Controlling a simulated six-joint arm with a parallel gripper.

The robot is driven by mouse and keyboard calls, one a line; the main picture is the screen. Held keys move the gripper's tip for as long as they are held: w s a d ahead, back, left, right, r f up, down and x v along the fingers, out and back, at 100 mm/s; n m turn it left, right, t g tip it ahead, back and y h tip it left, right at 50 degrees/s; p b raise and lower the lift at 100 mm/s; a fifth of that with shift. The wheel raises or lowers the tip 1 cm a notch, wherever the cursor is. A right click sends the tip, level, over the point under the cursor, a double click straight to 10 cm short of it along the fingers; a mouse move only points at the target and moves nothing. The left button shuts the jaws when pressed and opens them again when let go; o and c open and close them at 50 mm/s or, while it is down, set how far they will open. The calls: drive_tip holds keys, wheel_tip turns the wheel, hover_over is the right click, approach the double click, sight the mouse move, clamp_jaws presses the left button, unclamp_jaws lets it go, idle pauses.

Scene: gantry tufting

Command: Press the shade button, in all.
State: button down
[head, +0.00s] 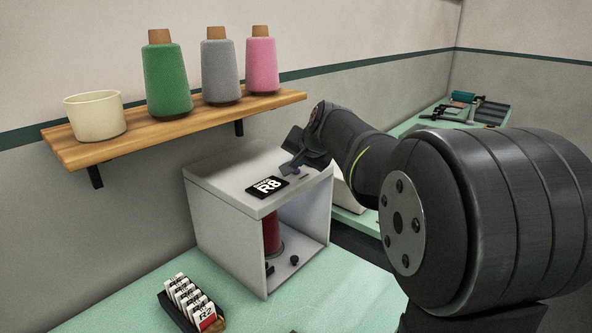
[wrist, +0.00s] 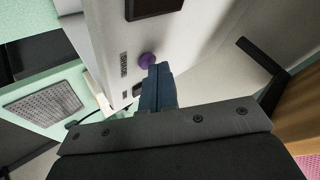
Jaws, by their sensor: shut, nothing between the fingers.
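The purple button (wrist: 147,60) is on the pale face of the white box (wrist: 105,25), beside a small dark label (wrist: 124,65) too blurred to read surely. My gripper (wrist: 158,68) is shut and empty, its blue-grey fingertips right at the button's edge; I cannot tell whether they touch it. In the head view my gripper (head: 290,169) is low over the top of the white box (head: 222,183), near its right back part. The button is hidden there behind the gripper.
A black plate marked R8 (head: 267,186) lies on the box top. A red spool (head: 271,236) stands inside the box. A rack of cards (head: 192,301) is at the front left. A wooden shelf (head: 180,127) with cones and a cream pot (head: 95,115) hangs above the box.

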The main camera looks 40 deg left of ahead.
drive_tip(key=shift+r, duration=0.65)
drive_tip(key=shift+r, duration=0.1)
drive_tip(key=shift+r, duration=2.4)
wheel_tip(320, 180, up, 4)
drive_tip(key=shift+f, duration=0.1)
drive_tip(key=shift+f, duration=0.1)
